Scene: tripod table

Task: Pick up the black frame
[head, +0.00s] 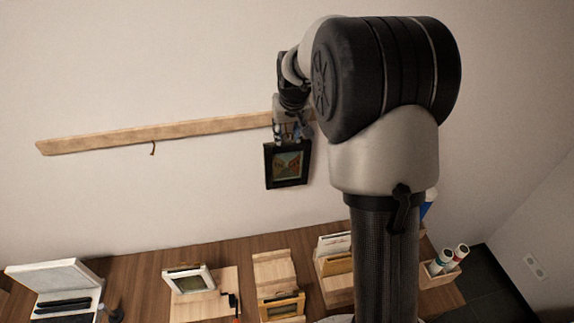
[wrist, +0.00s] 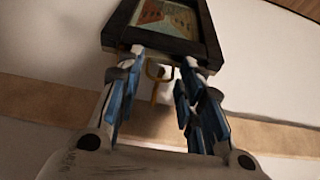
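The black frame (head: 287,165) holds a small colourful picture and is upright against the wall, just below the wooden rail. In the wrist view its near edge and picture (wrist: 168,45) show at the top. My gripper (head: 291,138) is at the frame's top edge. In the wrist view its two blue-padded fingers (wrist: 160,75) are apart, with a brass hook (wrist: 153,90) showing between them. The fingertips overlap the frame's edge in the picture; I cannot tell whether they touch it. Nothing is visibly clamped between them.
The wooden rail (head: 150,133) runs along the wall, with another hook (head: 153,149) further left. Below, the wooden table (head: 135,275) carries a white-framed picture (head: 190,279), wooden holders (head: 272,268), a white open case (head: 58,275) and tubes in a box (head: 446,266).

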